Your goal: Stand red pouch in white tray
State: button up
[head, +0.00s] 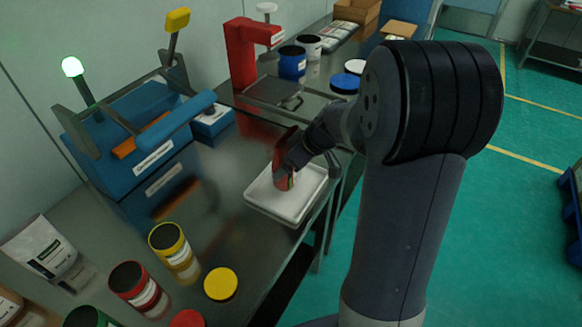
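The red pouch (281,171) is upright, slightly tilted, over the middle of the white tray (262,208). Its lower end is at the tray floor or just above it; I cannot tell if it touches. My gripper (289,160) reaches in from the right and is shut on the red pouch at its upper part. The dark fingers cover part of the pouch. The white tray is shallow and lies flat near the right edge of the steel bench.
A blue machine (130,160) stands left of the tray, a red stand (241,55) behind it. Bare bench (225,185) lies left of the tray.

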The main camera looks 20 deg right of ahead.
jog(key=shift+f, duration=1.15)
jog(key=shift+f+b, duration=0.25)
jog(key=shift+b, duration=0.1)
jog(key=o, duration=0.8)
jog(key=shift+r, duration=0.1)
jog(key=shift+r+p, duration=0.1)
jog(key=shift+p, duration=0.2)
jog(key=shift+r, duration=0.2)
jog(key=v, duration=1.1)
jog(key=shift+s+d+r, duration=0.15)
jog(key=shift+s+r, duration=0.05)
jog(key=shift+r, duration=0.1)
